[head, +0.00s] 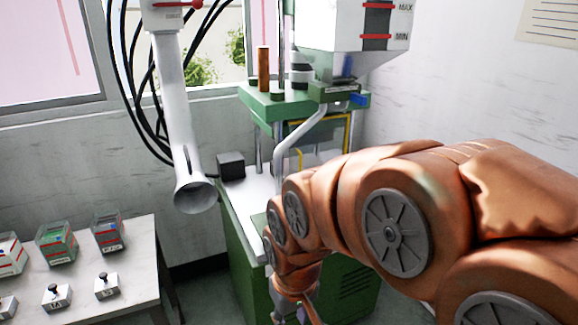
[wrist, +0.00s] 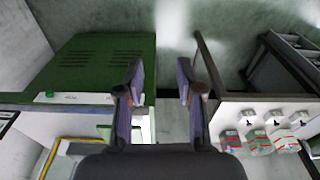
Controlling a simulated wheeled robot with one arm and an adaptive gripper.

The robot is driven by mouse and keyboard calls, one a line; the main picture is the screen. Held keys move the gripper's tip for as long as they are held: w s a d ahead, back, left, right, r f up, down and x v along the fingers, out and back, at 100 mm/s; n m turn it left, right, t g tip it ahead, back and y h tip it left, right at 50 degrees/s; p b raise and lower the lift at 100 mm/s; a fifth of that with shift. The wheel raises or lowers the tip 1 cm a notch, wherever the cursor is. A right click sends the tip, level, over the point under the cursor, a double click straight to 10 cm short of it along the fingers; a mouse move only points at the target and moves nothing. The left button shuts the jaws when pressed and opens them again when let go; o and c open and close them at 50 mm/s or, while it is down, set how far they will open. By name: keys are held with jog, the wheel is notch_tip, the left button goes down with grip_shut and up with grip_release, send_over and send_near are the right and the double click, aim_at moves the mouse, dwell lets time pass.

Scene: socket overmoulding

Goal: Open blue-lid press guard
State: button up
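The green press (head: 285,105) stands right of centre in the head view, under a white hopper (head: 352,30). A yellow-edged frame (head: 347,125), which looks like its guard, shows partly behind my arm. I cannot tell whether it is open or shut. A small blue part (head: 358,99) sits below the hopper; I cannot make out a blue lid for certain. In the wrist view, a yellow bar (wrist: 50,158) shows at lower left. My gripper (wrist: 158,85) is open and empty, its fingers apart over the gap between the press cabinet and the table, touching nothing.
The press's green cabinet (wrist: 90,65) is left in the wrist view. A white table (head: 90,265) at left carries several lidded containers (head: 57,243) and small knobbed blocks (head: 107,287). A grey suction pipe (head: 185,150) and black cables hang between table and press. Floor shows between them.

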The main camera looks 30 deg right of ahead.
aim_at(300, 165)
jog(key=w+d+t, duration=0.4)
jog(key=w+d, duration=0.1)
jog(key=w, duration=0.7)
jog(key=w+d+m+t+h+b, duration=0.1)
jog(key=w+d+t, duration=0.2)
jog(key=w, duration=0.9)
jog(key=w+d+t+b, duration=0.1)
jog(key=w+d+t, duration=0.3)
jog(key=w+d, duration=0.5)
jog(key=shift+w+f+m+t+h, duration=0.1)
jog(key=shift+w+m+t+h, duration=0.1)
jog(key=shift+w, duration=0.75)
jog(key=shift+w+f+m+t+h, duration=0.1)
jog(key=shift+w+h, duration=0.1)
jog(key=shift+w, duration=0.75)
jog(key=w+d+r+m+t+h, duration=0.1)
jog(key=w+d+t+h, duration=0.1)
jog(key=d, duration=0.4)
jog(key=w+d+r+t+h, duration=0.1)
jog(key=w+d+t, duration=0.2)
jog(key=d, duration=0.3)
jog(key=shift+f+p+x, duration=0.15)
jog(key=shift+p+x, duration=0.25)
jog(key=shift+x, duration=1.5)
jog(key=shift+f+p+x, duration=0.2)
jog(key=shift+p+x, duration=0.2)
jog(key=shift+x, duration=1.45)
jog(key=shift+c, duration=0.2)
grip_shut()
